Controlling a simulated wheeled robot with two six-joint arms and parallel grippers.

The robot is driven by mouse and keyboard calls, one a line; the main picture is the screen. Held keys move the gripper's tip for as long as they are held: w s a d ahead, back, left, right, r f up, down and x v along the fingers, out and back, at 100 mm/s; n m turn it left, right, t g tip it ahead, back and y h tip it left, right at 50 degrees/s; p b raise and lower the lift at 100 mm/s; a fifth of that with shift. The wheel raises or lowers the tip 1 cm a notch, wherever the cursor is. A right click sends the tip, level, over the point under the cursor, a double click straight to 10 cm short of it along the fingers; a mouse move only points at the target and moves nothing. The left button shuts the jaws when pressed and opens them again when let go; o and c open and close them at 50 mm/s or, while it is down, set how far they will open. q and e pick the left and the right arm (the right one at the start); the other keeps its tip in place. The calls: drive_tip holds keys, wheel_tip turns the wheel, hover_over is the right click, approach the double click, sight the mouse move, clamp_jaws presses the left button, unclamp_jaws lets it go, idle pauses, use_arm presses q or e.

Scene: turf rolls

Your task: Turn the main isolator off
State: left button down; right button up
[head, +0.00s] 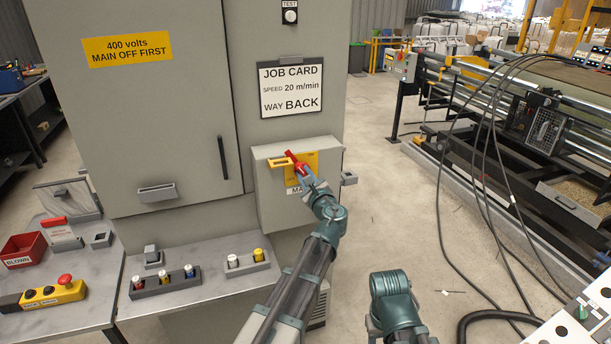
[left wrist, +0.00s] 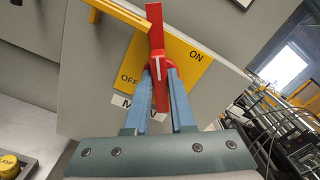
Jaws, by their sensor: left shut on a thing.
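The main isolator is a red handle (head: 293,163) on a yellow plate (head: 311,162), on a grey box fixed to the cabinet front. My left gripper (head: 303,179) reaches up to it and is shut on the red handle. In the left wrist view the red handle (left wrist: 156,45) stands between the two blue fingers (left wrist: 159,80). The yellow plate (left wrist: 190,65) reads OFF at its lower left and ON at its upper right, with the handle's white line between the words. A label below is partly covered by the fingers. My right gripper is out of view; only part of that arm shows.
A yellow bar (head: 265,162) sticks out left of the handle. The grey cabinet (head: 150,100) has a black door handle (head: 222,158) and a job card (head: 290,87). A bench (head: 210,278) with fuse holders stands below. Cables hang at the right by the machine.

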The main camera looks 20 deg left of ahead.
use_arm(q)
drive_tip(key=n, duration=0.5)
drive_tip(key=shift+s+a+f+n, duration=0.1)
drive_tip(key=shift+f+n, duration=0.1)
drive_tip(key=shift+n, duration=0.1)
drive_tip(key=n, duration=0.5)
drive_tip(key=shift+f+n+b, duration=0.2)
drive_tip(key=shift+n+b, duration=0.1)
drive_tip(key=c, duration=0.8)
unclamp_jaws()
drive_tip(key=shift+o, duration=0.2)
drive_tip(key=v, duration=1.4)
drive_tip(key=shift+a+n, duration=0.2)
drive_tip(key=shift+n, duration=0.1)
